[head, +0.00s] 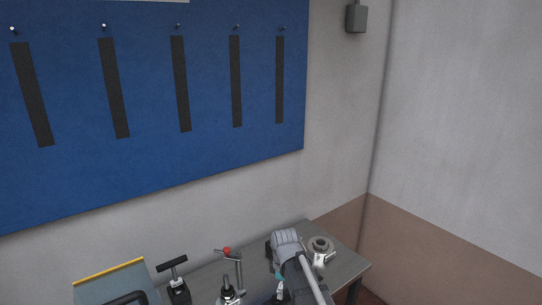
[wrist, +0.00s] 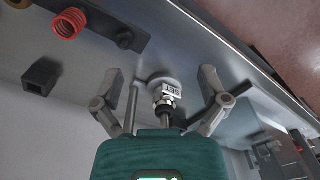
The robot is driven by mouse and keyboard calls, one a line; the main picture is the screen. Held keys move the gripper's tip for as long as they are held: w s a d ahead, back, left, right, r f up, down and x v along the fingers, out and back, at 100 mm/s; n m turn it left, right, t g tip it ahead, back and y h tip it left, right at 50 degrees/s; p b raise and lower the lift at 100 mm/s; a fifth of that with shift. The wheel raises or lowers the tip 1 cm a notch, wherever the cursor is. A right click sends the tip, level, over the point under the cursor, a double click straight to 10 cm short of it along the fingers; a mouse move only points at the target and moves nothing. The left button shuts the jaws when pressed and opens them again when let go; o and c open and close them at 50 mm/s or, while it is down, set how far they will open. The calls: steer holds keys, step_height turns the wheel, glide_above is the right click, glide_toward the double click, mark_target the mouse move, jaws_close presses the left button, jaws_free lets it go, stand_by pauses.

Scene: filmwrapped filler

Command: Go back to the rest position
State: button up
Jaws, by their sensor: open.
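My gripper (wrist: 160,90) shows in the wrist view with its two grey fingers spread wide apart. Between and beyond them is a small metal fitting (wrist: 166,103) with a white tag marked "SET"; neither finger appears to touch it. A green housing with a lit strip (wrist: 160,160) fills the bottom of the wrist view and covers the finger bases; I cannot tell what it belongs to. In the head view my arm reaches over the grey table (head: 205,281) at the lower right, and my fingers cannot be made out there.
The table holds a black T-handled tool (head: 175,275), a red-tipped stand (head: 230,258) and a round metal part (head: 320,245). In the wrist view a red coil (wrist: 69,23) and a dark square block (wrist: 41,76) stand near. A blue board (head: 220,90) hangs on the wall.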

steer(key=s+d+f+m+b, duration=0.3)
steer(key=s+d+m, duration=0.7)
steer(key=d+m, duration=0.3)
steer(key=shift+s+f+m, duration=0.15)
steer(key=shift+f+m, duration=0.05)
steer(key=shift+m, duration=0.4)
stand_by(0.4)
